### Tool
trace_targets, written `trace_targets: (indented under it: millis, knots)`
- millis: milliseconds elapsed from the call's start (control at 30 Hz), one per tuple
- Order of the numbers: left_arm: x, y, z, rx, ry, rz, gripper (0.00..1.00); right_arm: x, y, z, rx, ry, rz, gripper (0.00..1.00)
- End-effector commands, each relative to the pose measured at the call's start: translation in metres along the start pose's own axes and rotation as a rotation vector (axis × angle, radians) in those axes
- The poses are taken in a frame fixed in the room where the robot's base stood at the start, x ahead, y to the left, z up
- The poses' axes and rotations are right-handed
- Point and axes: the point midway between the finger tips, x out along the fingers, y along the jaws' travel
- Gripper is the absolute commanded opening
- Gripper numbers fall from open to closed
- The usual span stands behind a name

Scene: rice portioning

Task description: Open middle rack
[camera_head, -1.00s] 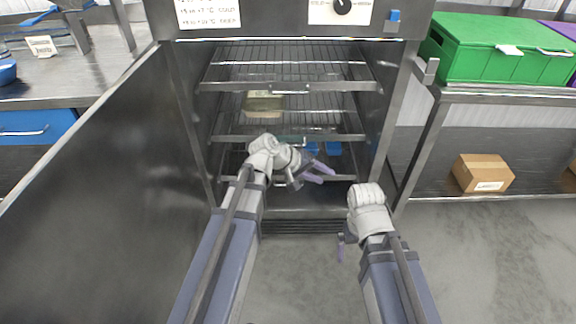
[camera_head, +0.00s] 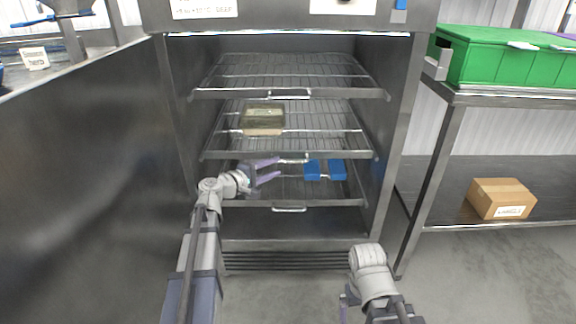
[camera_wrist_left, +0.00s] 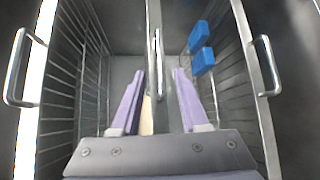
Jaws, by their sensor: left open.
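The middle rack (camera_head: 225,155) is a wire shelf with a metal front bar inside the open cabinet. Its handle (camera_head: 293,160) is at the middle of that bar. A green and tan container (camera_head: 262,118) sits on this rack. My left gripper (camera_head: 278,170) is open and empty, just left of the handle in the head view. In the left wrist view the rack's handle (camera_wrist_left: 158,60) lies ahead, between the lines of the two open fingers (camera_wrist_left: 158,88); I see no grasp. My right gripper (camera_head: 345,298) hangs low at the front; its jaw opening is unclear.
A top rack (camera_head: 215,94) and a bottom rack (camera_head: 240,203) lie above and below. Blue items (camera_head: 322,170) lie above the bottom rack. The open door (camera_head: 80,190) stands at left. A side table at right holds a green crate (camera_head: 510,58) and a cardboard box (camera_head: 500,198).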

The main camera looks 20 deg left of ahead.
Motion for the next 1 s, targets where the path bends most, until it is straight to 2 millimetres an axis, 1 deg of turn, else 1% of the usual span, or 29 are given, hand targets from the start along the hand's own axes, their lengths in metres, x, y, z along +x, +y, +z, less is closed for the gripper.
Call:
trace_targets:
  millis: [33, 200, 300, 433, 600, 867, 1000]
  knots:
    - [0.009, -0.001, -0.001, 0.001, -0.002, -0.001, 0.45, 0.002, 0.000, 0.000, 0.000, 0.000, 0.000, 1.00]
    - [0.037, -0.001, -0.001, 0.001, -0.002, -0.002, 0.45, 0.006, -0.001, 0.000, 0.001, 0.000, 0.000, 1.00]
    - [0.051, -0.001, -0.001, 0.001, -0.003, -0.002, 0.45, 0.008, -0.001, 0.000, 0.002, 0.000, 0.000, 1.00]
    - [0.064, -0.001, 0.000, 0.002, -0.002, -0.002, 0.45, 0.009, -0.001, -0.001, 0.002, 0.000, 0.000, 1.00]
    - [0.071, -0.001, 0.000, 0.002, -0.001, -0.002, 0.45, 0.010, -0.001, -0.001, 0.003, 0.000, 0.000, 1.00]
    - [0.071, -0.001, 0.001, 0.002, -0.001, -0.002, 0.45, 0.010, -0.001, -0.001, 0.003, 0.000, 0.000, 1.00]
    - [0.071, -0.001, 0.001, 0.002, -0.001, -0.002, 0.29, 0.010, -0.001, -0.001, 0.003, 0.000, 0.000, 1.00]
